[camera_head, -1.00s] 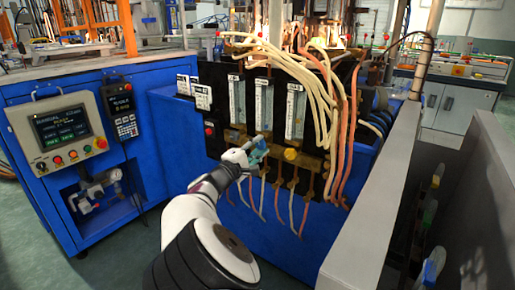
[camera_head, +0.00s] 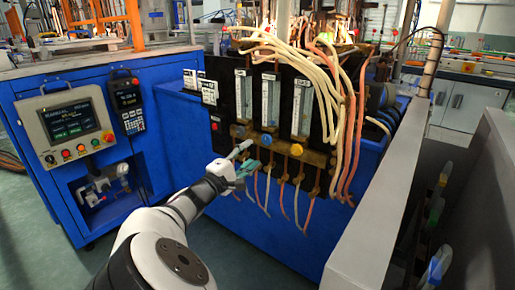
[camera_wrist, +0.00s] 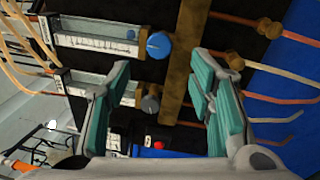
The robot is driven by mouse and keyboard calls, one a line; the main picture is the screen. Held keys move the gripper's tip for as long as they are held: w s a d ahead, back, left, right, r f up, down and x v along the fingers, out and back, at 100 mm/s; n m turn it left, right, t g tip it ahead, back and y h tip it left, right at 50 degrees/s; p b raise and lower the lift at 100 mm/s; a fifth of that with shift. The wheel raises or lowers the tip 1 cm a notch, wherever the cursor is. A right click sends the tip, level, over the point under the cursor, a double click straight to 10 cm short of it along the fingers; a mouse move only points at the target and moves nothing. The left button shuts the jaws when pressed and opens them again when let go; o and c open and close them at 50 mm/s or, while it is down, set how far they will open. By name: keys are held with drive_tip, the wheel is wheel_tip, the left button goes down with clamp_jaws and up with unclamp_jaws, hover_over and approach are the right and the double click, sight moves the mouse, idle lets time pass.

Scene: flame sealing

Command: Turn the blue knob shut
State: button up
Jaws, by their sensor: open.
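The blue knob (camera_head: 266,140) is on the dark flowmeter panel, below the middle glass tube. In the wrist view the blue knob (camera_wrist: 159,46) lies just beyond the fingertips, near the top middle. My gripper (camera_head: 246,156) is to the lower left of the blue knob in the head view. In the wrist view my gripper (camera_wrist: 160,72) is open, its teal-padded fingers wide apart and apart from the blue knob. Its turn position cannot be told.
A grey knob (camera_wrist: 150,104) shows between the fingers in the wrist view. A yellow knob (camera_head: 296,150) is right of the blue one. A brass bar (camera_wrist: 187,60) runs beside the knobs. Hoses (camera_head: 304,210) hang below, and a grey wall (camera_head: 375,225) stands at right.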

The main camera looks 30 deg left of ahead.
drive_tip(key=s, duration=0.3)
drive_tip(key=shift+s+a+f, duration=0.1)
drive_tip(key=shift+s+f, duration=0.1)
drive_tip(key=shift+r, duration=0.1)
idle(0.3)
